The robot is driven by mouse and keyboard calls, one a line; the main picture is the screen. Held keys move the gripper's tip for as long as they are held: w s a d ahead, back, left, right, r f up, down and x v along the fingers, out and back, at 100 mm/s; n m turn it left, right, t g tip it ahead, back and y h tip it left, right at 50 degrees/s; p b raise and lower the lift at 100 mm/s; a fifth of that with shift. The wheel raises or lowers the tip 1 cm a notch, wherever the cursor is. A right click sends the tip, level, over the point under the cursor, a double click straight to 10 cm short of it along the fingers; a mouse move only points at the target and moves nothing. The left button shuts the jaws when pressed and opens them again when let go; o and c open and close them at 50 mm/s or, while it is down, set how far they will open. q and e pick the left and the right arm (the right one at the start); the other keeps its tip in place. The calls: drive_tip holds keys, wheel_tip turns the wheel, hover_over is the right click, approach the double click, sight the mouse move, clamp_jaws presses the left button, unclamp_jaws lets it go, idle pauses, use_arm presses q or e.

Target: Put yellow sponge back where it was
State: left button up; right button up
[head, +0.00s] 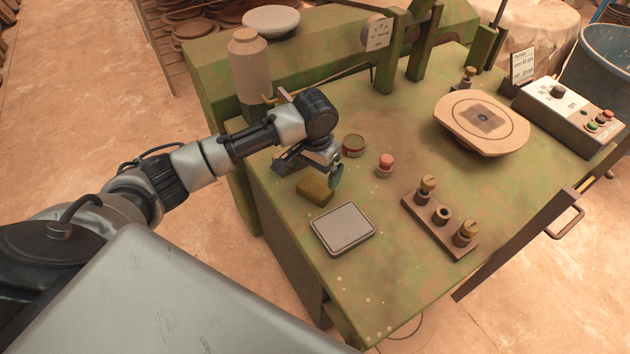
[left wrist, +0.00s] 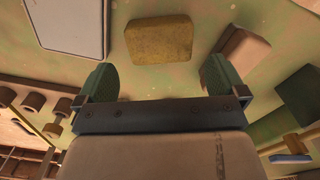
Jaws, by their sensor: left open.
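The yellow sponge (head: 315,190) lies on the green table top, just behind a grey flat pad with a dark rim. In the left wrist view the sponge (left wrist: 159,40) lies ahead of the fingers, roughly midway between them, and apart from them. My left gripper (head: 312,168) is over the table just behind the sponge. In the left wrist view its two green-padded fingers (left wrist: 160,82) are wide apart with nothing between them. My right gripper is not in view.
The grey pad (head: 343,229) lies close in front of the sponge. A round tin (head: 353,145) and a red button (head: 385,164) stand to its right. A block with brass-topped pegs (head: 440,217) is farther right. The table's front area is clear.

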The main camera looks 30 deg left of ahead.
sight(315, 185)
use_arm(q)
wheel_tip(315, 185, up, 6)
drive_tip(key=shift+f, duration=0.25)
idle(0.4)
